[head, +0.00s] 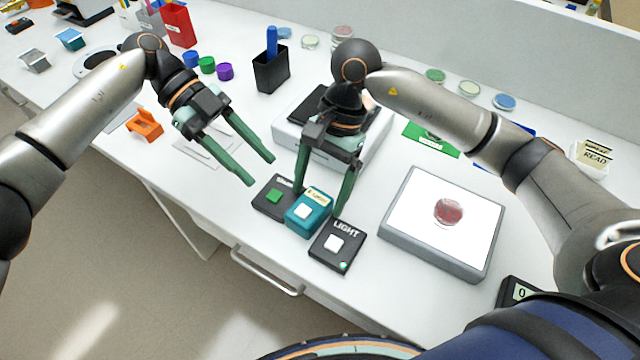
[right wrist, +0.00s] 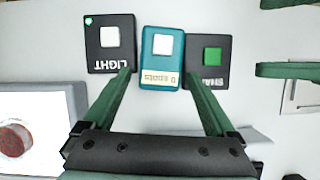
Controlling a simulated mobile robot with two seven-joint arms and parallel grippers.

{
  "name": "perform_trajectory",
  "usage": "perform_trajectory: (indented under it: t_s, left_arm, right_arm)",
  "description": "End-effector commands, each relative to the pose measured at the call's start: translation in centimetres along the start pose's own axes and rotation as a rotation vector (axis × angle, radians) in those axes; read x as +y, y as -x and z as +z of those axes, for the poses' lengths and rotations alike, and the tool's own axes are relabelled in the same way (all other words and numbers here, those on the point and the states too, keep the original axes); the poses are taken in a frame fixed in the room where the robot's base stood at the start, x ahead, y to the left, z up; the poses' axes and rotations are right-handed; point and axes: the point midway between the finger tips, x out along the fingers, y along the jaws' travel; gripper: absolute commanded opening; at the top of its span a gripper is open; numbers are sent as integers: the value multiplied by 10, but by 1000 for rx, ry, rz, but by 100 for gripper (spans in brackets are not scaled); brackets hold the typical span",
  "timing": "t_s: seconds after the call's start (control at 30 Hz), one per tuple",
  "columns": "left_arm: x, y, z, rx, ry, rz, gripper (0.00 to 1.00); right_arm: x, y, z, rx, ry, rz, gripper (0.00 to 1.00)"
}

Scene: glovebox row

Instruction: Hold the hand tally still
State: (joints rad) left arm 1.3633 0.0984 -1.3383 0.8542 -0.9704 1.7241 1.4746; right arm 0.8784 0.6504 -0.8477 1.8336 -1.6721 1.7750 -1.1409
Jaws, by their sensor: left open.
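The hand tally (head: 308,212) is a teal box with a white button and a label reading 0 spots. It lies on the bench between two dark switch boxes; it also shows in the right wrist view (right wrist: 161,62). My right gripper (head: 321,203) is open, its green fingers pointing down around the near label end of the tally, with a visible gap on each side in the wrist view. My left gripper (head: 261,172) is open and empty, to the left of the tally above the bench. Its fingers show at the right of the wrist view.
The black LIGHT box (head: 337,245) and the dark box with a green button (head: 272,197) flank the tally closely. A lit panel (head: 418,225) bears a red dish (head: 448,211). A grey device (head: 372,150) stands behind my right gripper. An orange item (head: 145,125) lies left.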

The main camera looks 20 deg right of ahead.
Motion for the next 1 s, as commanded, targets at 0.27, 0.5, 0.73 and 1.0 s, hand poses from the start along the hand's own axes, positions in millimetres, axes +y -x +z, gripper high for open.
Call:
perform_trajectory:
  t_s: [0.27, 0.5, 0.73, 1.0]
  left_arm:
    - [0, 0, 0, 0, 0, 0, 50]
    - [0, 0, 0, 0, 0, 0, 50]
    - [0, 0, 0, 0, 0, 0, 50]
    - [0, 0, 0, 0, 0, 0, 50]
  right_arm:
    - [0, 0, 0, 0, 0, 0, 58]
    - [0, 0, 0, 0, -1, 0, 31]
    - [0, 0, 0, 0, -1, 0, 6]
    - [0, 1, 0, 0, -1, -1, 5]
